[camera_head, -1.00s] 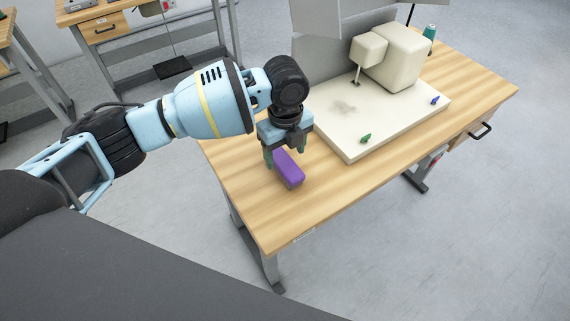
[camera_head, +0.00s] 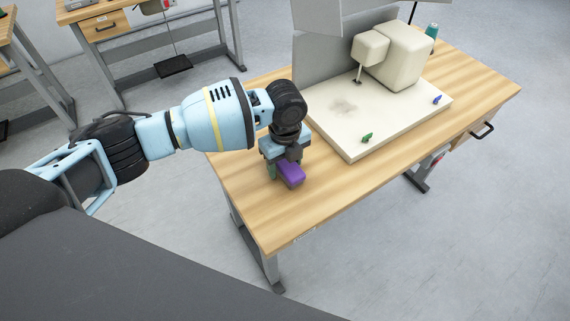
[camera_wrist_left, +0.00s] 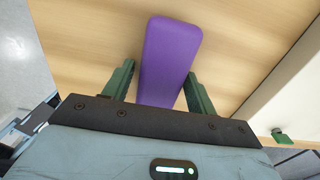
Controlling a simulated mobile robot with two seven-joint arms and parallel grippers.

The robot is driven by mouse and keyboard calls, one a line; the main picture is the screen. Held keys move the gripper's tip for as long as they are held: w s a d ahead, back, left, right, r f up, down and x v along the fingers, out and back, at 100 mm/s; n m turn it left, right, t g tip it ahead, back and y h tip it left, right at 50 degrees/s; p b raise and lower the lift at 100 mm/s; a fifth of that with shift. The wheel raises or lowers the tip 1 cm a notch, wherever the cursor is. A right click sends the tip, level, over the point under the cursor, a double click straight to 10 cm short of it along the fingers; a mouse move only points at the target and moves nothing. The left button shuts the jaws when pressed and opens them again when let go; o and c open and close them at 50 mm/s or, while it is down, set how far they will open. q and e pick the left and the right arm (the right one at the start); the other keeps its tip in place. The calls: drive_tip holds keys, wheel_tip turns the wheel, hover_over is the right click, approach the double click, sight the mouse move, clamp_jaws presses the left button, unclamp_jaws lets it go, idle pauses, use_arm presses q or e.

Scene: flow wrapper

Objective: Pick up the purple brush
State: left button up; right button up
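The purple brush (camera_head: 291,174) lies on the wooden table, left of the cream machine base. In the left wrist view the brush (camera_wrist_left: 168,62) lies between the two green fingers, with a gap on each side. My left gripper (camera_head: 282,172) is low over the brush and points down, its fingers open around it. It also shows in the left wrist view (camera_wrist_left: 158,85). The near end of the brush is hidden behind the gripper body in the wrist view. My right gripper is in neither view.
The cream machine (camera_head: 395,58) stands on its base plate (camera_head: 340,135), with a green knob (camera_head: 367,137) and a blue knob (camera_head: 437,99). A teal bottle (camera_head: 431,32) stands at the back. The table (camera_head: 275,222) is bare in front of the brush.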

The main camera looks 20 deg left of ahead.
sight(285, 160)
use_arm(q)
drive_tip(key=c, duration=0.8)
drive_tip(key=shift+r, duration=0.15)
drive_tip(key=shift+r, duration=0.55)
wheel_tip(285, 160, up, 2)
drive_tip(key=shift+r, duration=0.2)
drive_tip(key=s+a, duration=0.1)
drive_tip(key=s, duration=0.4)
drive_tip(key=s+a+p, duration=0.1)
drive_tip(key=s, duration=0.4)
drive_tip(key=s+a+r, duration=0.1)
drive_tip(key=s, duration=0.4)
drive_tip(key=shift+s+r+p, duration=0.1)
drive_tip(key=shift+s+p, duration=0.25)
drive_tip(key=shift+s, duration=0.05)
drive_tip(key=o, duration=0.4)
drive_tip(key=shift+c, duration=1.4)
